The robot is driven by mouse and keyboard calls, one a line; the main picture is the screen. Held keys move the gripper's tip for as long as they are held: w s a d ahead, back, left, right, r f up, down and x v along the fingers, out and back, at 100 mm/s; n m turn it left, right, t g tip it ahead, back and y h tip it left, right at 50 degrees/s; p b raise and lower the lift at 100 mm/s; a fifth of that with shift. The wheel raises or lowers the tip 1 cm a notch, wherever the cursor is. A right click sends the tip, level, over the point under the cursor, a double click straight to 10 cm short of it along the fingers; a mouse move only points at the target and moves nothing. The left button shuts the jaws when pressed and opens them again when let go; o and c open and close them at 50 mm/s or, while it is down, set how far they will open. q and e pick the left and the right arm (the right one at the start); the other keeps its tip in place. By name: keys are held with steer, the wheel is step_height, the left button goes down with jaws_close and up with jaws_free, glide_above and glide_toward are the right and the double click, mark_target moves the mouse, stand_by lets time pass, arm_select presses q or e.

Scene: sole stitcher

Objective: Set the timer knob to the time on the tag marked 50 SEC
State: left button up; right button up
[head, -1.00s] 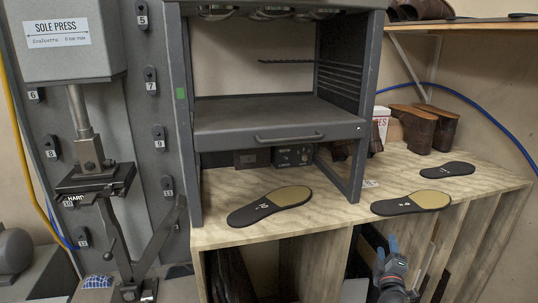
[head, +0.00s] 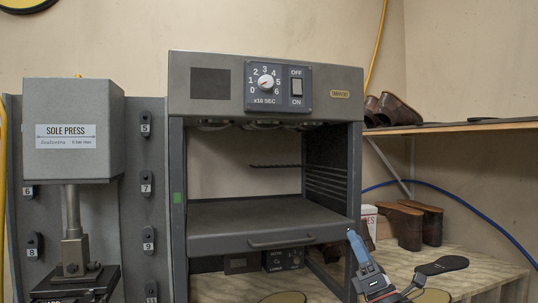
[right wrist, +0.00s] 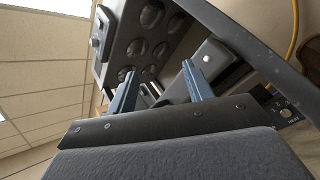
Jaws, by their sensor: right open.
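The timer knob (head: 266,82) is a small white dial on the dark control panel at the top of the grey heater. Its scale runs from 0 to 6 and is marked x10 SEC. I cannot make out exactly where its pointer stands. No tag reading 50 SEC shows in these views. My right gripper (head: 356,247) is low at the right of the heater, beside its front right post, well below the knob. In the right wrist view its two blue fingers (right wrist: 160,69) are apart, with nothing seen held. My left gripper is out of view.
An OFF/ON switch (head: 296,86) sits right of the knob. The heater's tray (head: 270,215) juts out with a bar handle. The sole press (head: 72,130) stands at the left. The space before the panel is clear.

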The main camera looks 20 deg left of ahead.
steer(key=s+a+r+n+g+y, duration=0.3)
steer(key=a+r+n+g, duration=0.25)
steer(key=n+g, duration=0.35)
steer(key=s+a+r+n+g+y, duration=0.35)
steer(key=r+n+g, duration=0.35)
steer(key=n, duration=0.4)
steer(key=n+t+h, duration=0.9)
steer(key=n+h, duration=0.4)
steer(key=n, duration=0.2)
glide_toward(267, 83)
steer(key=shift+m, duration=0.3)
steer(key=p+x, duration=0.4)
steer(key=x, duration=0.3)
steer(key=shift+w+a+r, duration=0.15)
steer(key=shift+a+r, duration=0.05)
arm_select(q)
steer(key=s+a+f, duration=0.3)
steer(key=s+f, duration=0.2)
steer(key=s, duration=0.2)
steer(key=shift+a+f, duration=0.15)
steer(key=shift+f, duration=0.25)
arm_select(e)
steer(key=shift+w+a+f, duration=0.15)
steer(key=shift+w+a, duration=0.2)
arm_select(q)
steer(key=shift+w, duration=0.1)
arm_select(e)
steer(key=c, duration=1)
